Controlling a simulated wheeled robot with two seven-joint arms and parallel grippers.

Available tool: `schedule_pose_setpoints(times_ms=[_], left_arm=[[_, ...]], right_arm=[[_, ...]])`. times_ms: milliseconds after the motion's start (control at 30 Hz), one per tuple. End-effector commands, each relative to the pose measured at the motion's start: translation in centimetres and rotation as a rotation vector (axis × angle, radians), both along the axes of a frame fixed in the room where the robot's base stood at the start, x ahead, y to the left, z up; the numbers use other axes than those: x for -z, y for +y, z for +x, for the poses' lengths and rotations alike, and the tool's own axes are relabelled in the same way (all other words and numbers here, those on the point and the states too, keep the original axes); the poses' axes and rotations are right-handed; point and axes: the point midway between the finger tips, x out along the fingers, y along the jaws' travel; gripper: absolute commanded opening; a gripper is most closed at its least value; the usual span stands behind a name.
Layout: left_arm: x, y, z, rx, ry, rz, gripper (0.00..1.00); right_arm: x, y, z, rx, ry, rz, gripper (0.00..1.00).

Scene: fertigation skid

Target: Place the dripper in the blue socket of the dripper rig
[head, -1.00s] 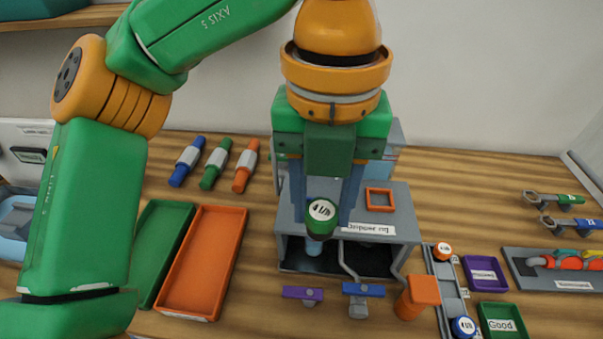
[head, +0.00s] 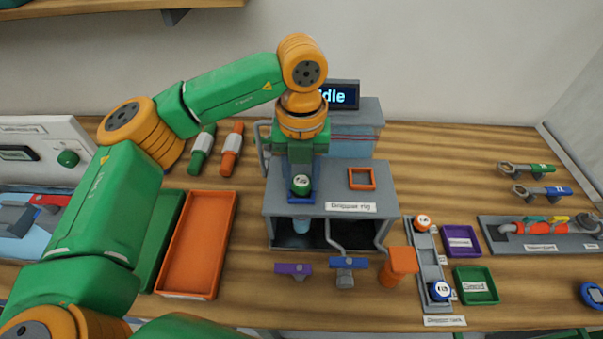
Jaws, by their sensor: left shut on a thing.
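The dripper rig (head: 335,207) is a grey box-shaped bench at the centre with a label on its front. On its top are an orange square socket (head: 362,178) at the right and a blue socket (head: 302,198) at the left front. My left gripper (head: 301,175) points down over the blue socket. It is shut on a green dripper (head: 301,184) with a white printed top. The dripper is at the blue socket, which shows just below it. I cannot tell whether it is seated or still slightly above. My right gripper is not in view.
A display (head: 340,96) behind the rig reads "Idle". A purple valve (head: 293,270), a blue valve (head: 348,263) and an orange block (head: 398,262) stand in front. A grey dripper rack (head: 430,266) holds an orange and a blue dripper. An orange tray (head: 198,245) lies left.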

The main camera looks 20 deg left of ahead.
Motion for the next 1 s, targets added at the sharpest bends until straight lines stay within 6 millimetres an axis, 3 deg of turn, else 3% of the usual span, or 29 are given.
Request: schedule_pose_setpoints(times_ms=[33, 67, 167, 433, 567, 767, 900, 1000], left_arm=[[0.4, 0.0, 0.0, 0.000, 0.000, 0.000, 0.00], [0.2, 0.0, 0.0, 0.000, 0.000, 0.000, 0.48], [0.2, 0.0, 0.0, 0.000, 0.000, 0.000, 0.72], [0.1, 0.0, 0.0, 0.000, 0.000, 0.000, 0.72], [-0.9, 0.0, 0.1, -0.001, -0.003, -0.001, 0.72], [-5.9, -0.1, 0.1, -0.002, -0.007, -0.002, 0.72], [-10.0, 0.0, 0.0, -0.003, -0.005, -0.001, 0.72], [-11.6, 0.0, 0.1, -0.001, -0.002, 0.001, 0.72]], right_arm=[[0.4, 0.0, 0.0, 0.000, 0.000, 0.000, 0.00], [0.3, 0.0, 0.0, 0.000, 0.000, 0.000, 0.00], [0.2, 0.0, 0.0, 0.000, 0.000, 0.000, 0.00], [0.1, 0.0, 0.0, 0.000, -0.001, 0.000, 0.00], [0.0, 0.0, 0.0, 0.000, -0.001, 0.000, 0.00], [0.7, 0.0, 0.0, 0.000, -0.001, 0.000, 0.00], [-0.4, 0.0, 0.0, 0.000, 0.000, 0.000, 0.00], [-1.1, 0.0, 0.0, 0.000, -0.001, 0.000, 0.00]])
